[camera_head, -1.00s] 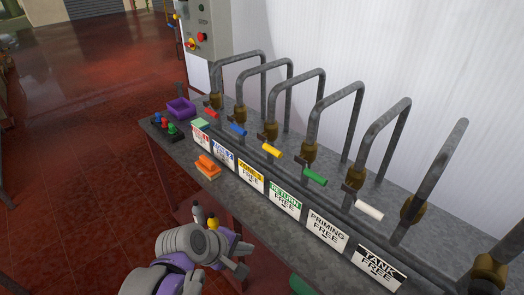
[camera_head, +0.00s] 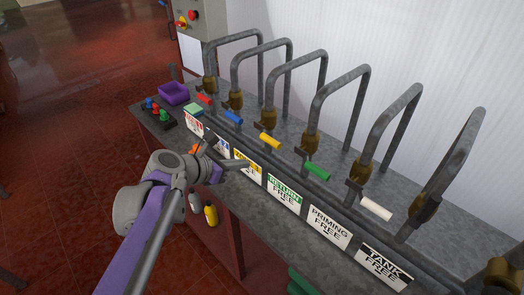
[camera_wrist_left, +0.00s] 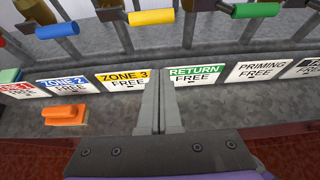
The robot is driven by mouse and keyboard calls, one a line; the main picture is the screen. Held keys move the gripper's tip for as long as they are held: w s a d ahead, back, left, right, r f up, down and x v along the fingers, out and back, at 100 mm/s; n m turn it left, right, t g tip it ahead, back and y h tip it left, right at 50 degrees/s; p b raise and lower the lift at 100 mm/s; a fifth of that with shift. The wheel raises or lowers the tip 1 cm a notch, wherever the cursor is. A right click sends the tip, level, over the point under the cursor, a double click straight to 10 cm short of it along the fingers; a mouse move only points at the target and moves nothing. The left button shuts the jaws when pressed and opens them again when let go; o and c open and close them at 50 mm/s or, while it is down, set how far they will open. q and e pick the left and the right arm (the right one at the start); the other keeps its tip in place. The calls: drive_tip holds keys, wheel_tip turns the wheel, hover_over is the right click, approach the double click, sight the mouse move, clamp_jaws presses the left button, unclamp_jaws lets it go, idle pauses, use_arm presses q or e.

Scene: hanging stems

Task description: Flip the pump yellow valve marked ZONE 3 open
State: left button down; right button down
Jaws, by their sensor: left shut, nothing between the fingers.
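The yellow valve handle (camera_head: 269,141) sticks out toward me from its brass fitting on the pipe rack, third from the left. It also shows at the top of the left wrist view (camera_wrist_left: 151,17). The ZONE 3 sign (camera_wrist_left: 124,79) is on the front strip below it; in the head view my gripper partly covers this sign (camera_head: 248,172). My left gripper (camera_head: 244,163) is shut and empty, in front of the signs and apart from the yellow handle. In the left wrist view its closed fingers (camera_wrist_left: 160,88) point between the ZONE 3 and RETURN signs. My right gripper is out of view.
Blue (camera_head: 232,116) and green (camera_head: 317,171) handles flank the yellow one; red (camera_head: 205,99) and white (camera_head: 376,208) handles are farther out. An orange block (camera_wrist_left: 65,115) lies on the bench left of my fingers. A purple bin (camera_head: 173,93) stands at the far left.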

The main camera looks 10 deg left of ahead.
use_arm(q)
drive_tip(key=x, duration=1)
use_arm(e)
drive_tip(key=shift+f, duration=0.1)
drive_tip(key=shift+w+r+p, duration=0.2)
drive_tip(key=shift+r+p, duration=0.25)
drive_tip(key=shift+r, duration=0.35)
use_arm(q)
drive_tip(key=r, duration=0.3)
drive_tip(key=shift+w+d+r, duration=0.1)
drive_tip(key=shift+w+r, duration=0.25)
drive_tip(key=shift+r, duration=0.05)
